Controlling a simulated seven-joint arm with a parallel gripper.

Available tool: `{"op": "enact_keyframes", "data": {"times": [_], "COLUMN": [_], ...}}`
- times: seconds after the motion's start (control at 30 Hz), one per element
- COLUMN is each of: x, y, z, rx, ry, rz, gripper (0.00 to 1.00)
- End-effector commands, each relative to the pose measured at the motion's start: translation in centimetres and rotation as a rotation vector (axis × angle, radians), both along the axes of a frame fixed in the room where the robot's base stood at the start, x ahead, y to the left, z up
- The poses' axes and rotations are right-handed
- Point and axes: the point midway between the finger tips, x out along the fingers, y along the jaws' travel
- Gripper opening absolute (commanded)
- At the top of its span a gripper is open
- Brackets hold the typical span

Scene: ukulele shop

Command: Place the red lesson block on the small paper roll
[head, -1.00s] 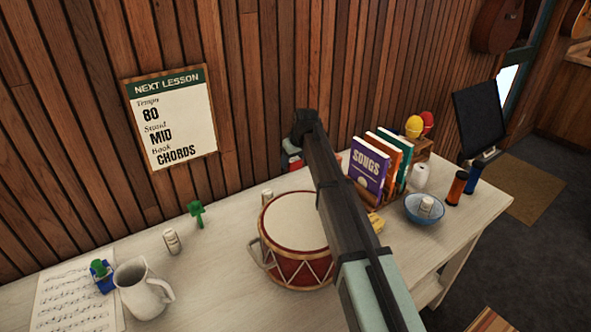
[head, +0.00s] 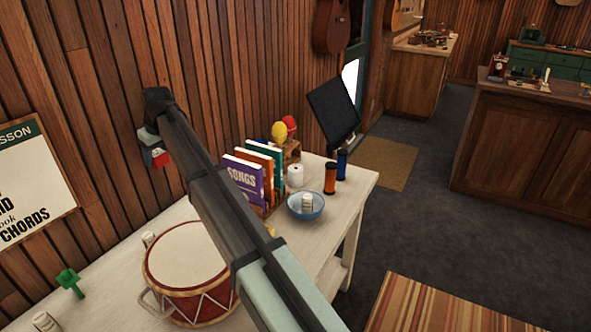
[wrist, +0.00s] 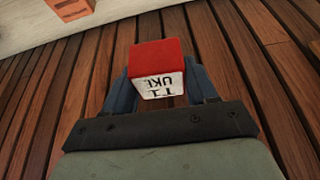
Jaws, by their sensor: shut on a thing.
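The red lesson block (wrist: 161,55), red with a white face printed in black, is between the fingers of my gripper (wrist: 160,80) in the wrist view. In the head view my gripper (head: 153,142) is shut on it, in front of the plank wall and above the table, with a bit of its red showing. A white paper roll (head: 296,176) stands upright on the table, right of the books and behind the blue bowl. It is apart from my gripper, well to the right. Its top looks bare.
A red drum (head: 188,270) stands at the table's front. Books (head: 246,180), a blue bowl (head: 316,212) holding a small pale cylinder, an orange cylinder (head: 330,178) and a blue one (head: 342,164) surround the roll. Maracas (head: 279,132) and a dark stand (head: 333,106) are behind.

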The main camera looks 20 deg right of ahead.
Motion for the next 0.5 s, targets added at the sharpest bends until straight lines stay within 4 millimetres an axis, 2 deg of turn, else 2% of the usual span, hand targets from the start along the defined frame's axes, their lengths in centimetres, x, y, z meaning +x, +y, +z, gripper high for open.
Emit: {"op": "enact_keyframes", "data": {"times": [0.03, 0.27, 0.37, 0.5], "x": [0.6, 2.9, 4.2, 6.0], "y": [-1.3, -6.3, -9.5, -15.0], "z": [-0.3, -0.3, -0.3, -0.3], "rx": [-0.002, -0.002, -0.002, -0.002], "ry": [0.001, 0.002, 0.002, 0.003], "rz": [-0.021, -0.105, -0.157, -0.248], "gripper": [0.27, 0.27, 0.27, 0.27]}}
